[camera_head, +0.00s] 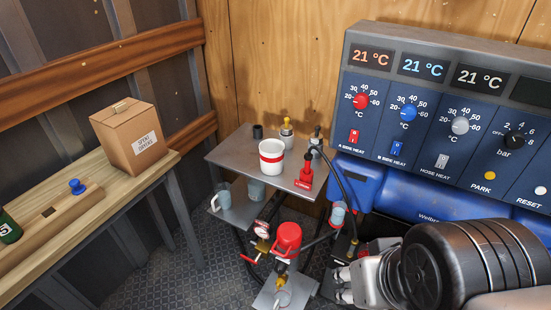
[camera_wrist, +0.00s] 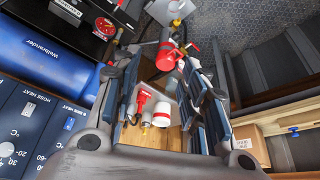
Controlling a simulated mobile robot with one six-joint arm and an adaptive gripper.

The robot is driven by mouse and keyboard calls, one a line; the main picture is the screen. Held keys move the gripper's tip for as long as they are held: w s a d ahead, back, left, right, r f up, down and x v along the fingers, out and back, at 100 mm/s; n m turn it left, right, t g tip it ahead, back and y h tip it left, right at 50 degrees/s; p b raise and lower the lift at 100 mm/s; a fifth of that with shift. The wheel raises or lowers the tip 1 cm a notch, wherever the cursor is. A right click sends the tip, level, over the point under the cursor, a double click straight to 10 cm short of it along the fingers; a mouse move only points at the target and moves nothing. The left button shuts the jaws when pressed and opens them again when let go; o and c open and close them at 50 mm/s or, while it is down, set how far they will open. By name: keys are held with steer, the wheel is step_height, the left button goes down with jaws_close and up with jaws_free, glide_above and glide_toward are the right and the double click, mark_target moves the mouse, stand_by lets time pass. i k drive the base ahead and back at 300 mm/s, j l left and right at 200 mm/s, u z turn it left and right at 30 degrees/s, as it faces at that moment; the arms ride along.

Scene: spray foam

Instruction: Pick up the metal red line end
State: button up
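On the grey metal side table (camera_head: 235,150) stands a red fitting with a narrow top (camera_head: 305,176). Behind it is a metal fitting (camera_head: 316,142) with a black hose running down off the table. I cannot tell for sure which is the metal red line end. In the wrist view the red fitting (camera_wrist: 142,101) shows between the fingers, beyond them and apart. My gripper (camera_wrist: 165,92) is open and empty, its fingers spread left and right in that view. In the head view it sits low right of the table, partly hidden by my wrist.
A white cup with a red band (camera_head: 271,156) and a brass-topped fitting (camera_head: 286,132) share the table. Below are a red cylinder (camera_head: 288,237), a gauge (camera_head: 262,229) and hoses. A blue heater panel (camera_head: 420,110) rises at right. A carton (camera_head: 128,138) sits on the left bench.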

mark_target(308, 158)
steer(key=i+j+z, duration=0.15)
steer(key=i, duration=0.25)
steer(key=i+j+z, duration=0.1)
steer(key=i+j, duration=0.2)
steer(key=i, duration=0.1)
